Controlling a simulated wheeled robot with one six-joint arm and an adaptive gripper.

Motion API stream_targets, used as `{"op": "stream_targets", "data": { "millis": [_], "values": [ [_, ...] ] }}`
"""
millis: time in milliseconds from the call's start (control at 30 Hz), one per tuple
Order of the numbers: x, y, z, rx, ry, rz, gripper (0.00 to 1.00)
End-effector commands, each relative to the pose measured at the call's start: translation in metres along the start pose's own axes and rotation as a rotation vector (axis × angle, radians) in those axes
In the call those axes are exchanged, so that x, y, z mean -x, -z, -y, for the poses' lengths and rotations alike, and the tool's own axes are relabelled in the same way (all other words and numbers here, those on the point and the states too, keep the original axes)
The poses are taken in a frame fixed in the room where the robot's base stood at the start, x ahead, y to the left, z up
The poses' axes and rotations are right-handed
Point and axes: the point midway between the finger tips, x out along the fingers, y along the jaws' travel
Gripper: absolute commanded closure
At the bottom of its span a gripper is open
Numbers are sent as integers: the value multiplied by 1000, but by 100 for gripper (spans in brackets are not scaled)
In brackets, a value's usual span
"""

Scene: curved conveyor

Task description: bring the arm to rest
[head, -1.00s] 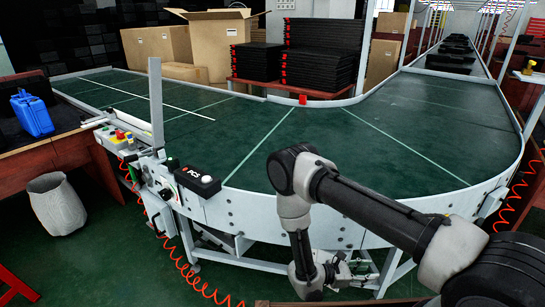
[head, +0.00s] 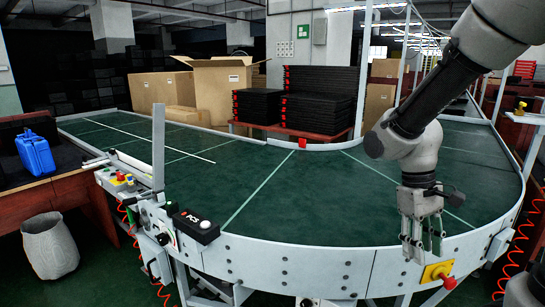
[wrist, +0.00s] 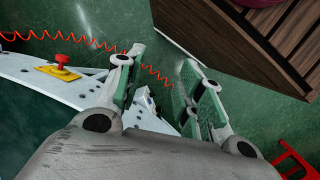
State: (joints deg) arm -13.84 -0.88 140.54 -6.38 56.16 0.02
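My gripper (head: 423,248) points downward at the front right edge of the curved conveyor (head: 290,205), in front of its white side wall in the head view. In the wrist view my gripper (wrist: 166,62) has its two fingers spread apart with nothing between them. It is open and empty. My arm reaches in from the upper right and bends down at the elbow. The exact gap between the fingertips and the conveyor edge is hard to tell.
A red knob on a yellow plate (head: 437,273) sits on the conveyor's side, close to my gripper. A black control box (head: 196,226) is at the left front edge. A blue container (head: 35,152) stands on the left table. Cardboard boxes (head: 222,88) stand behind.

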Motion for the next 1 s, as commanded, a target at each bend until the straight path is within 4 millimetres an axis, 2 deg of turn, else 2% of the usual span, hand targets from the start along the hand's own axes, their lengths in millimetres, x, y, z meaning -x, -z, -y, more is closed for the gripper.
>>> {"op": "stream_targets", "data": {
  "millis": [100, 300, 500, 667, 1000],
  "values": [
    [26, -27, 0, -99, 59, -159, 62],
    [64, -69, -8, -222, 94, -406, 62],
    [95, -96, -21, -298, 69, -593, 62],
    [103, -107, -26, -334, 59, -643, 62],
    [102, -106, -27, -338, 59, -637, 62]
  ]
}}
